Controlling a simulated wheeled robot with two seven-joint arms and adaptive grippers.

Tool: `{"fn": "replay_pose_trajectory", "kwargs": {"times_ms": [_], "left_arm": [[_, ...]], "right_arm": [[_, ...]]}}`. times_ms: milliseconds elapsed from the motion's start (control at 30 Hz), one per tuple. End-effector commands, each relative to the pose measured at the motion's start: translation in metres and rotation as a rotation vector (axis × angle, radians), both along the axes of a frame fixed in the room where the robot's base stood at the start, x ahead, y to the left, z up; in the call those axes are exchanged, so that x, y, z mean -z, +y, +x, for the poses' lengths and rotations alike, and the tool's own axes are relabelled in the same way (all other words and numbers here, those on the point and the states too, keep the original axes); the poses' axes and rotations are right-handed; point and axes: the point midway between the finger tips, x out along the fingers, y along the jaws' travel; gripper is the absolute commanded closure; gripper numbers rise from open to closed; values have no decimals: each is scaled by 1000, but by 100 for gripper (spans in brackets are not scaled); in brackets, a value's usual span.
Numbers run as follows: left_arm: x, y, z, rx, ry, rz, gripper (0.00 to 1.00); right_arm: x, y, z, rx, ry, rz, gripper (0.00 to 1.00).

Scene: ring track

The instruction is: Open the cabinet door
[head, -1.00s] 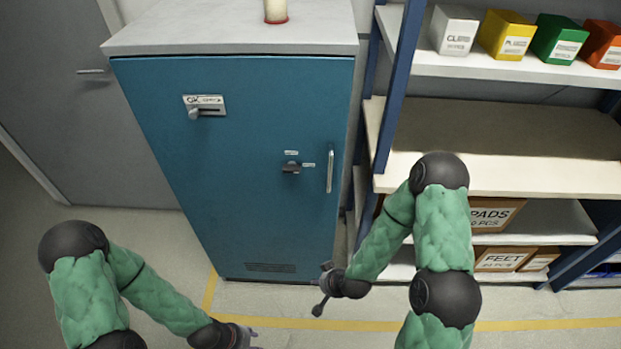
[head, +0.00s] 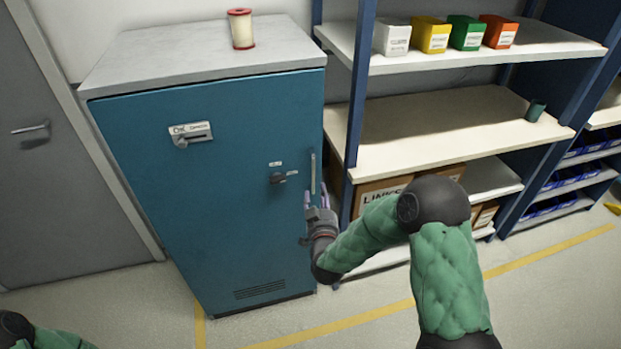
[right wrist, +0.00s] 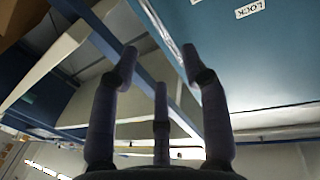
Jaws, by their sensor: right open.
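The blue cabinet door (head: 225,215) is shut in the head view. Its upright silver handle (head: 313,174) is near the right edge, with a dark lock knob (head: 278,178) left of it. A sign plate with a slider (head: 191,134) is higher up. My right gripper (head: 316,192) is open and empty, fingers up, just below and beside the handle; contact cannot be told. In the right wrist view its open fingers (right wrist: 160,68) show with the blue door (right wrist: 260,60) and a LOCK label (right wrist: 251,8) at upper right. My left gripper is out of view; only its arm shows.
A spool (head: 241,28) stands on the cabinet's grey top (head: 180,55). A shelf rack (head: 440,125) with small boxes is close on the cabinet's right, behind my right arm. A grey door (head: 60,170) is at left. The floor in front is clear.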

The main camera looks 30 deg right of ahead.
Motion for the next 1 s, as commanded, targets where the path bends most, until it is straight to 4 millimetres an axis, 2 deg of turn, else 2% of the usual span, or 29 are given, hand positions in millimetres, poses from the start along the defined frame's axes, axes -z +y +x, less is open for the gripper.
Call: {"fn": "replay_pose_trajectory", "kwargs": {"times_ms": [300,500,700,1000], "left_arm": [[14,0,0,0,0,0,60],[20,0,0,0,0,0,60],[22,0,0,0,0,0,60],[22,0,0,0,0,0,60]], "right_arm": [[2,-23,49,-1,0,1,54],[2,-34,75,-2,2,1,54],[2,-40,88,-2,3,1,54],[1,-41,89,-2,2,2,54]]}}
